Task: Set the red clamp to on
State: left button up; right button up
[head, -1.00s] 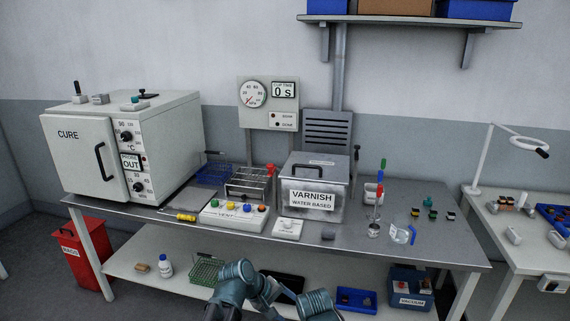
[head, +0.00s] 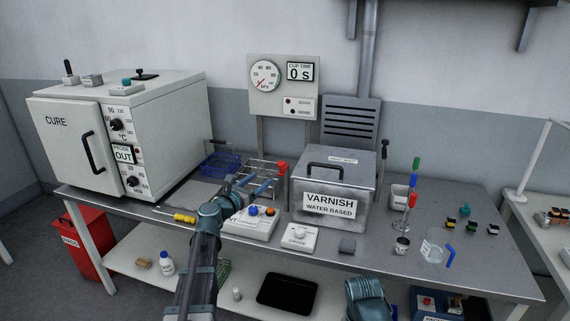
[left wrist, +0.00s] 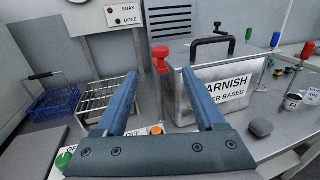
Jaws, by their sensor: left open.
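In the left wrist view the red clamp (left wrist: 160,58) shows as a red head on a red stem, just beyond and between my fingertips. My left gripper (head: 257,183) is open and empty, above the button box and in front of the rack. Both its fingers show in the left wrist view (left wrist: 161,78), apart from the clamp. Part of my right arm shows at the bottom of the head view; its fingers are out of sight.
The varnish tank (head: 335,183) stands close right of the clamp. The wire rack (head: 262,168) and a blue basket (head: 220,164) lie to its left. The button box (head: 248,228) is below my left gripper. A gauge panel (head: 283,88) stands behind.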

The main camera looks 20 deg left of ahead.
aim_at(279, 166)
pick_arm(q)
jog(key=x, duration=1.3)
jog(key=shift+w+d, duration=0.15)
jog(key=shift+w, duration=0.15)
jog(key=shift+c, duration=0.3)
grip_shut()
dwell(0.6)
